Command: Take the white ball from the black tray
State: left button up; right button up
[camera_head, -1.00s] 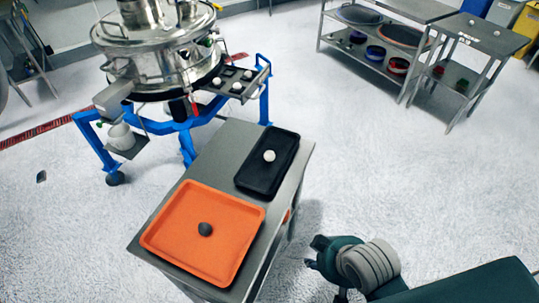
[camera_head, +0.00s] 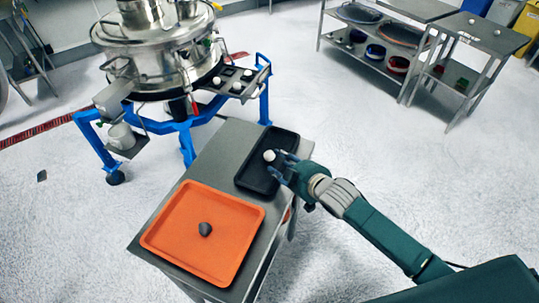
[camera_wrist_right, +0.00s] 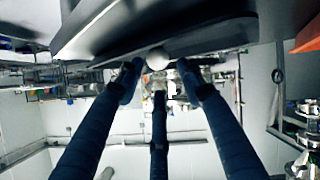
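The white ball (camera_head: 269,155) lies in the black tray (camera_head: 262,138) on the grey table. My right gripper (camera_head: 281,165) is at the tray's right side, its fingertips close beside the ball. In the right wrist view the ball (camera_wrist_right: 158,58) sits just beyond and between the spread fingers of the gripper (camera_wrist_right: 158,75), with gaps at the sides. The gripper looks open, and contact with the ball cannot be told. My left gripper is not in view.
An orange tray (camera_head: 180,245) with a dark grey lump (camera_head: 205,229) is on the same table (camera_head: 215,155). A metal sifter (camera_head: 155,50) on a blue frame stands behind, with white balls on its side shelf. Metal shelving (camera_head: 385,60) is at the back right.

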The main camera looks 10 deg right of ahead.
aim_at(272, 158)
jog(key=p+x, duration=0.1)
jog(key=x, duration=0.5)
jog(key=shift+w+f, duration=0.15)
jog(key=shift+w, duration=0.2)
jog(key=shift+f, duration=0.1)
